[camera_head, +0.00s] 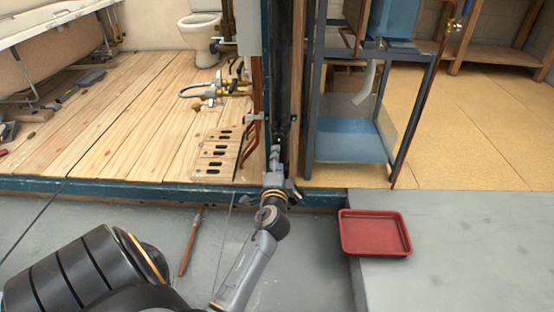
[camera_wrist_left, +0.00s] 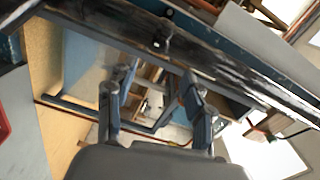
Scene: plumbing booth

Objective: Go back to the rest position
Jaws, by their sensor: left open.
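My left arm comes in from the lower left of the head view. Its gripper (camera_head: 276,158) points away from me, in front of the foot of the dark upright post (camera_head: 281,80). In the left wrist view the two fingers of this gripper (camera_wrist_left: 160,80) stand apart with nothing held between them. Behind the fingers the blue metal frame shows. My right gripper is in neither view.
A red tray (camera_head: 375,234) lies on the grey surface at the right. A blue metal stand (camera_head: 310,130) is right of the post. Copper pipes (camera_head: 252,135) and valves are left of it. An orange-red rod (camera_head: 190,240) lies on the grey floor.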

